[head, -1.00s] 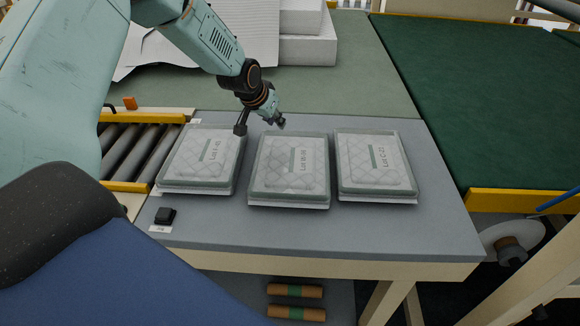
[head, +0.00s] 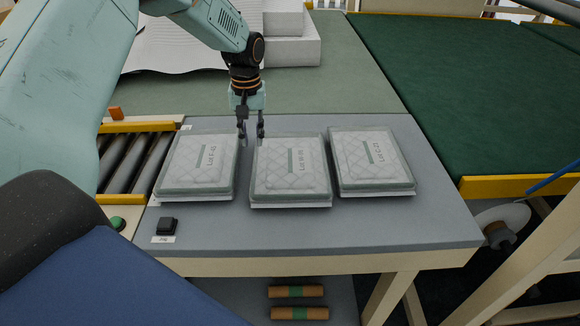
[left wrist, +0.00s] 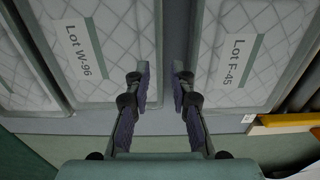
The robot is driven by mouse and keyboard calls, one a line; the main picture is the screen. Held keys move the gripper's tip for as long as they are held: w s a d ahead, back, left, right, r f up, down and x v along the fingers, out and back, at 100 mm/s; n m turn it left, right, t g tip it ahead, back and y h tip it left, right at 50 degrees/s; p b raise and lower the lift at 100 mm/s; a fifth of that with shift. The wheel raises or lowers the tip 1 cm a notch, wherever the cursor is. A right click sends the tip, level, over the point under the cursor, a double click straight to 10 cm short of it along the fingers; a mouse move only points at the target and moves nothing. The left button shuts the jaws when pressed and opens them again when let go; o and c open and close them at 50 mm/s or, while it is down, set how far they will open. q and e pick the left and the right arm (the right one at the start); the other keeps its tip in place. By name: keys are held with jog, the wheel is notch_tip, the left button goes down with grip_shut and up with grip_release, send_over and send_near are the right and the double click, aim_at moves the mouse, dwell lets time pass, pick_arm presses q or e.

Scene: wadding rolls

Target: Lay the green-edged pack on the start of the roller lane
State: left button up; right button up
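Three clear-wrapped quilted packs lie in a row on the grey table: Lot F-45 (head: 206,170) at left, Lot W-96 (head: 290,175) in the middle, Lot C-23 (head: 371,163) at right. All have similar grey-green rims; I cannot tell one greener edge. My left gripper (head: 252,139) is open and empty, pointing down at the far side of the gap between the left and middle packs. In the left wrist view, its fingers are apart between Lot W-96 (left wrist: 100,45) and Lot F-45 (left wrist: 245,50). The roller lane (head: 128,165) lies left of the packs, partly hidden by my arm. My right gripper is out of view.
A small black block (head: 166,225) sits on a tag near the table's front left. A green button (head: 117,224) is by the lane. White wadding sheets (head: 190,48) lie at the back. A dark green surface with a yellow edge (head: 515,187) stands at right.

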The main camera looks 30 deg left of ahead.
aim_at(256, 160)
pick_arm(q)
notch_tip(256, 160, down, 7)
jog(key=shift+a+r+p, duration=0.1)
jog(key=shift+r+p, duration=0.1)
jog(key=shift+p, duration=0.1)
jog(key=shift+w+f, duration=0.1)
jog(key=shift+f, duration=0.05)
jog(key=shift+d, duration=0.35)
jog(key=shift+a, duration=0.3)
grip_shut()
jog(key=shift+d, duration=0.15)
